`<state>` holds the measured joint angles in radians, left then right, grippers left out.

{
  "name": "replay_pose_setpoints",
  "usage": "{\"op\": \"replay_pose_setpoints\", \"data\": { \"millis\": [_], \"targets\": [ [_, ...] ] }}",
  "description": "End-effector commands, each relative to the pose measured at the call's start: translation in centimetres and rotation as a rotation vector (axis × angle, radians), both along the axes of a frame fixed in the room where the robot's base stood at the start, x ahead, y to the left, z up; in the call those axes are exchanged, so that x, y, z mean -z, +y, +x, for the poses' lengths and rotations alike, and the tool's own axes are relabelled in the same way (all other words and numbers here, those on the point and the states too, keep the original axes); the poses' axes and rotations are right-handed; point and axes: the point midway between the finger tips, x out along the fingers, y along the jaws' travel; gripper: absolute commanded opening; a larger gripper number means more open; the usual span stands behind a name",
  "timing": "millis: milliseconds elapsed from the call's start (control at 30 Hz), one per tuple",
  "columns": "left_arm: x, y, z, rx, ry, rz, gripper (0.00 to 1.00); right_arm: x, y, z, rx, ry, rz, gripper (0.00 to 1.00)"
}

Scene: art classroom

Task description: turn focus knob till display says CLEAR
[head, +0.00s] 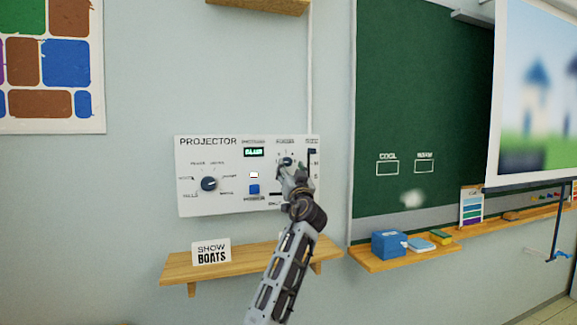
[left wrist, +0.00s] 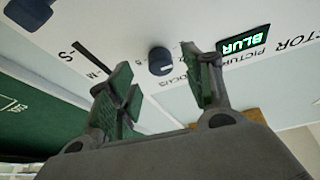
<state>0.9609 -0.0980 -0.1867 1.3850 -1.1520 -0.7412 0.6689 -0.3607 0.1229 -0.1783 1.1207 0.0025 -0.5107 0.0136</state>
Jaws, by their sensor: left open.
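The white projector panel (head: 222,180) is on the wall in the head view. Its small display (head: 253,152) is lit green, and in the left wrist view the display (left wrist: 243,44) reads BLUR. The focus knob (head: 286,161) is a small dark knob at the panel's upper right. In the left wrist view the focus knob (left wrist: 161,61) lies beyond and between the two fingertips. My left gripper (head: 292,172) is open in front of it, and the left wrist view shows the fingers (left wrist: 165,80) apart on either side. Contact with the knob cannot be told.
A larger picture knob (head: 209,184) and a blue button (head: 253,189) are on the panel. Below is a wooden shelf (head: 180,268) with a SHOW BOATS card (head: 211,252). The projection screen (head: 535,90) at right shows a blurred picture. A blue box (head: 389,245) sits on the chalkboard ledge.

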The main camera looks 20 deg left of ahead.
Motion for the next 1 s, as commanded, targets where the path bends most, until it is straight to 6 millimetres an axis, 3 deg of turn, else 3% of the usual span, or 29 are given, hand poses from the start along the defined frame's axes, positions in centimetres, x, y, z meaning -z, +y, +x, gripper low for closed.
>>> {"op": "replay_pose_setpoints", "data": {
  "millis": [400,867,1000],
  "targets": [
    [-1.1,1.3,2.4,-0.001,0.001,0.002,0.51,0.4,-0.4,-0.9,0.001,0.003,-0.004,0.41],
    [-1.2,1.5,2.7,0.0,0.001,-0.001,0.51,0.3,0.0,-0.4,0.003,-0.001,0.002,0.41],
    [-1.2,1.5,2.7,0.0,0.001,-0.001,0.33,0.3,0.1,-0.4,0.003,0.0,0.003,0.41]
  ]
}}
